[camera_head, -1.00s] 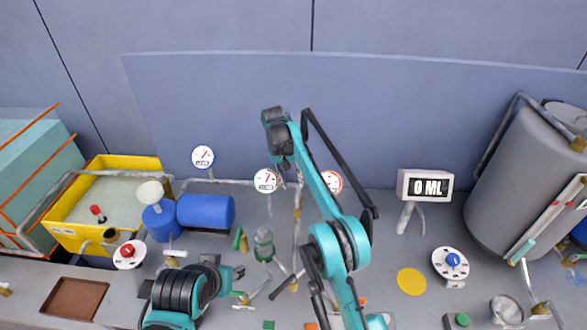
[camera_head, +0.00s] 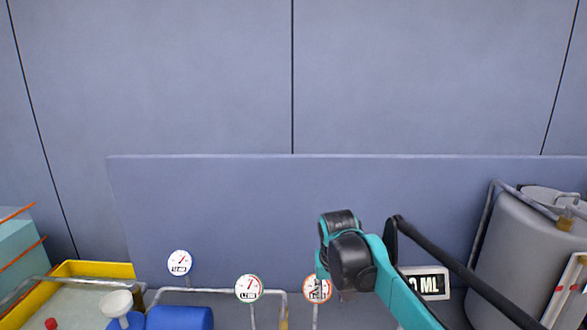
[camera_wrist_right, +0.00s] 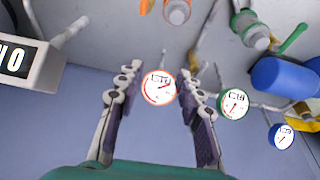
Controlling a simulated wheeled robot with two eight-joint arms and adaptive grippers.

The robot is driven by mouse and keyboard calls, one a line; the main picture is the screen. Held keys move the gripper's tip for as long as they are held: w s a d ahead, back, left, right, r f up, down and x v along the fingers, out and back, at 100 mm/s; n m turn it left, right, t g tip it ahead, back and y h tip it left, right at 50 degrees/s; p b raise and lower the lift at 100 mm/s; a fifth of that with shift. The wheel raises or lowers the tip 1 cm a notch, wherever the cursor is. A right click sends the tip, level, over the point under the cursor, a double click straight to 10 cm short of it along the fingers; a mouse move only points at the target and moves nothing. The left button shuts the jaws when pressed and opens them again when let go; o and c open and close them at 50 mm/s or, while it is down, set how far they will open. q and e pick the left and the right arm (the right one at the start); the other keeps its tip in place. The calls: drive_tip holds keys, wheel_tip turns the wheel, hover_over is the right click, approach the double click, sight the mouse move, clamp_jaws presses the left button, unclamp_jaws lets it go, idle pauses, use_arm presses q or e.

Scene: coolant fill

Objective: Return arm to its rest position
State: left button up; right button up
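My right arm comes up from the lower right in the head view, teal and black, raised in front of the blue-grey panel. Its right gripper (camera_head: 346,296) is mostly hidden behind the black wrist joint. In the right wrist view the same gripper (camera_wrist_right: 159,72) has its two dark-padded fingers spread apart with nothing held between them. A red-rimmed gauge (camera_wrist_right: 159,88) shows in the gap, behind the fingers. My left arm and left gripper are not in view.
A white display (camera_head: 430,283) is partly covered by my right arm. A grey tank (camera_head: 525,250) stands at right. A blue-rimmed gauge (camera_head: 180,262), a green-rimmed gauge (camera_head: 249,288), a yellow tub (camera_head: 95,269) and a blue cylinder (camera_head: 180,318) are at left. The wall above is clear.

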drive_tip(key=s+d+f+t+b, duration=0.1)
drive_tip(key=s+f, duration=0.3)
drive_tip(key=s, duration=0.4)
drive_tip(key=s+d+f+t+b, duration=0.1)
drive_tip(key=s+d+f, duration=0.3)
drive_tip(key=s, duration=0.4)
drive_tip(key=s+d+f+t+b, duration=0.1)
drive_tip(key=s+d+f+b, duration=0.1)
drive_tip(key=s+f, duration=0.4)
drive_tip(key=shift+s+d+f+t, duration=0.25)
drive_tip(key=shift+s+d+t, duration=0.15)
drive_tip(key=shift+s+d, duration=0.45)
drive_tip(key=shift+s+a, duration=0.1)
drive_tip(key=shift+a, duration=0.1)
